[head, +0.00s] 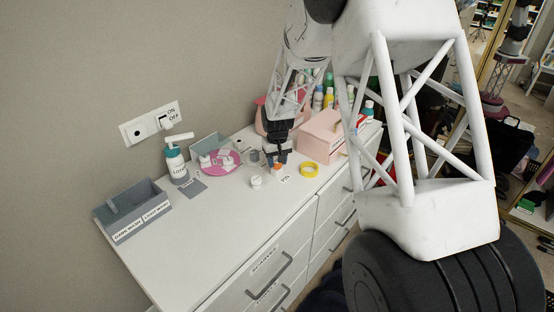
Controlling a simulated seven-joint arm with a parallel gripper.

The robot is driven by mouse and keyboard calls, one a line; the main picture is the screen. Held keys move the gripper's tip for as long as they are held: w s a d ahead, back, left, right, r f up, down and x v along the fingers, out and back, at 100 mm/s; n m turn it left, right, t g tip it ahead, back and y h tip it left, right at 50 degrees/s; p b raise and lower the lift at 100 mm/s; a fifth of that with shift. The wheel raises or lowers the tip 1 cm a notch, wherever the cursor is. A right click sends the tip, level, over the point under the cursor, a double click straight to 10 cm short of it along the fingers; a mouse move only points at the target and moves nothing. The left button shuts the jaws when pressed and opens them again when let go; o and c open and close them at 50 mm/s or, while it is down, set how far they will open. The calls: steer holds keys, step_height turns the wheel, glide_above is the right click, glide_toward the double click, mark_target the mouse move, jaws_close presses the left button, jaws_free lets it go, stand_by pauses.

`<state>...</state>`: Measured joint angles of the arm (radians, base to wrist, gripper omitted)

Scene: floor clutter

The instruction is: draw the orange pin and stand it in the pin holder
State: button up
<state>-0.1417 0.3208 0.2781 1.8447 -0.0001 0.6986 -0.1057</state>
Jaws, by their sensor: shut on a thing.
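My gripper (276,161) points down over the dresser top, near its middle. It is shut on the orange pin (278,167), of which a small orange part shows at the fingertips; the fingers hide the rest. I cannot tell whether the pin's lower end touches anything. A small label that seems to read PIN (286,178) lies just in front of the gripper. A small grey cup (254,157) stands just left of the gripper, and a small white pot (256,182) stands in front of it. I cannot tell which is the pin holder.
A yellow ring (310,171) lies right of the gripper. A pink box (320,136) and several bottles stand behind it. A pink plate (220,162) with white items, a lotion bottle (176,164) and a grey divided tray (132,211) are left. The dresser's front top is clear.

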steer(key=shift+f, duration=0.15)
steer(key=o, duration=1.1)
steer(key=shift+r, duration=0.2)
steer(key=shift+r, duration=3.75)
